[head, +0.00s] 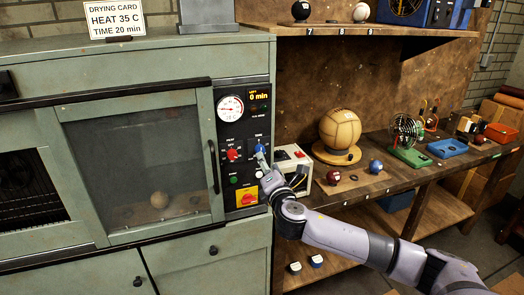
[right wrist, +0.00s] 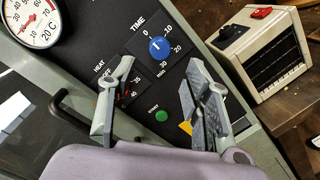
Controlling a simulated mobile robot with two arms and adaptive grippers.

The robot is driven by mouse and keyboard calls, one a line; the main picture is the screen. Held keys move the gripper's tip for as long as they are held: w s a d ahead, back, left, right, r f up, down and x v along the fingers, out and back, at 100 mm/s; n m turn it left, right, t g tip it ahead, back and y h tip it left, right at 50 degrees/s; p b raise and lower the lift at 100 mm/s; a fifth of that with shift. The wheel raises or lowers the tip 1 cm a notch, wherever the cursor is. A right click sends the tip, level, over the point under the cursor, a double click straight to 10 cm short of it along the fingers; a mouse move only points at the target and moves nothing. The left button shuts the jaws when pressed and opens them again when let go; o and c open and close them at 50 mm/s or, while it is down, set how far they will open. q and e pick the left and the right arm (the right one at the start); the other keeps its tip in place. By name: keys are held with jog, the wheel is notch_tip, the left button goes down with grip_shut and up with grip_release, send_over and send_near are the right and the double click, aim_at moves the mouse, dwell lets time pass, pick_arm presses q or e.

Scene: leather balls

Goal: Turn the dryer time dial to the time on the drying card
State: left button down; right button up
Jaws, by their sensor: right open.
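The drying card (head: 115,20) stands on top of the dryer and reads HEAT 35 C, TIME 20 min. The blue time dial (head: 260,148) is on the dryer's black panel, under a display (head: 260,96) reading 0 min. In the right wrist view, the time dial (right wrist: 158,48) has a scale of 0, 10, 20 and 30; its white mark seems to point up-left, toward 0. My right gripper (head: 262,165) is open and empty just in front of the panel. In the wrist view its fingers (right wrist: 160,66) are apart, below and either side of the dial. My left gripper is out of view.
The red heat dial (head: 233,155) is left of the time dial, partly behind a finger in the wrist view. A green start button (right wrist: 161,116) and a red switch (head: 249,199) are lower. A cream box (head: 292,160) stands right of the dryer; a ball (head: 160,200) shows behind its window.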

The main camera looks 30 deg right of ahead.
aim_at(260, 150)
jog(key=p+x, duration=0.1)
jog(key=x, duration=0.5)
jog(key=shift+w, duration=0.3)
jog(key=shift+c, duration=0.2)
grip_shut()
